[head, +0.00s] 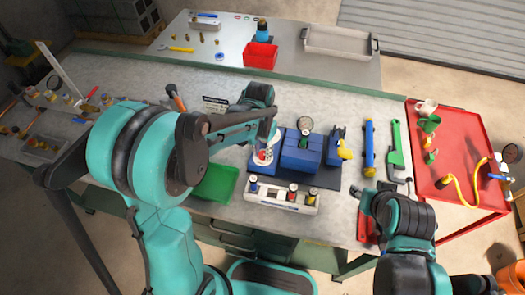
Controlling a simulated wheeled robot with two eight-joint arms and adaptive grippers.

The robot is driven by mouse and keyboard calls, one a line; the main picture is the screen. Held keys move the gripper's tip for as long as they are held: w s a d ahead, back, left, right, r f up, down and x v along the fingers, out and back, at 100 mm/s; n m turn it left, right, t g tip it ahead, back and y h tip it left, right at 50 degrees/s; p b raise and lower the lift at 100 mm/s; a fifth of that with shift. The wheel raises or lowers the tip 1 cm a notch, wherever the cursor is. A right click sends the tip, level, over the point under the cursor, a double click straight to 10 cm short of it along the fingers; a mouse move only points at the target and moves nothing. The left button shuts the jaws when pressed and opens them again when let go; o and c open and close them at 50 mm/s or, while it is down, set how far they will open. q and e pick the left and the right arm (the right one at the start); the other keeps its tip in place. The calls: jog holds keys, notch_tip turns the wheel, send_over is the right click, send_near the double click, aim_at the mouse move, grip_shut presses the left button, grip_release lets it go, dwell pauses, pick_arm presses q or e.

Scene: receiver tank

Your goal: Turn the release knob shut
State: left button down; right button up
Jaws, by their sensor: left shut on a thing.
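The blue receiver tank (301,152) stands on a dark mat on the grey workbench, with a round gauge (305,124) on top. At its left end is a small clear and white fitting with a red part (262,157). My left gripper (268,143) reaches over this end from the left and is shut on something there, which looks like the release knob. The fingers and arm hide most of the knob, so its angle cannot be told. My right gripper (364,199) is low over the bench's front right edge, apart from the tank. Its fingertips are too small to read.
A white rack with coloured knobs (283,196) stands in front of the tank, a green tray (215,184) to its left. A red cart (456,187) with a yellow hose adjoins the bench.

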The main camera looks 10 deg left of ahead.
aim_at(262, 152)
pick_arm(q)
jog(key=m, duration=1.2)
jog(key=shift+w, duration=0.1)
jog(key=shift+m, duration=0.3)
dwell(0.3)
jog(key=c, duration=1.2)
grip_release()
jog(key=r, duration=1.2)
jog(key=shift+w, duration=0.2)
jog(key=shift+a, duration=0.1)
